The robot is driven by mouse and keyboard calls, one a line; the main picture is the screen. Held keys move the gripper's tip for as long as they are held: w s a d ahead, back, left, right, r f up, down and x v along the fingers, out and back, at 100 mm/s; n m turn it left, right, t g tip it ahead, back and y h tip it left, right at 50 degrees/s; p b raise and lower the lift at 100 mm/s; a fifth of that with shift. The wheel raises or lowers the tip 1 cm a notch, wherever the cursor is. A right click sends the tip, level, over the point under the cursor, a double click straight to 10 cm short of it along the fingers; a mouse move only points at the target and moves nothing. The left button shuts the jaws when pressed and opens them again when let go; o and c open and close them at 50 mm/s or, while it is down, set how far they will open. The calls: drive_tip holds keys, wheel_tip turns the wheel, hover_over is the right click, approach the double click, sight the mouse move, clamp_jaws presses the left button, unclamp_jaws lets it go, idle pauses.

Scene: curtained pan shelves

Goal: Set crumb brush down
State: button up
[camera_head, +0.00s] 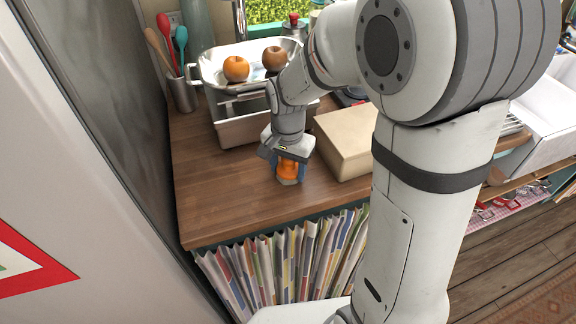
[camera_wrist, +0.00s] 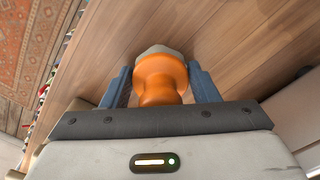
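The crumb brush (camera_head: 287,168) has an orange, waisted handle and a pale end at its bottom. It is upright at the wooden counter (camera_head: 215,190), near the front edge; I cannot tell whether its pale end rests on the wood or hovers just above it. My gripper (camera_head: 288,172) points down, its blue fingers on both sides of the orange handle.
A beige box (camera_head: 345,140) stands close to the right of my gripper. Behind it are a grey bin (camera_head: 240,130) and a metal tray (camera_head: 215,70) with two round fruits. A utensil cup (camera_head: 183,95) stands at the back left. The counter's left side is bare.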

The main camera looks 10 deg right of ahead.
drive_tip(key=o, duration=0.5)
wheel_tip(320, 180, up, 8)
drive_tip(key=shift+f, duration=0.1)
idle(0.4)
drive_tip(key=shift+c, duration=0.2)
clamp_jaws()
idle(0.7)
idle(0.5)
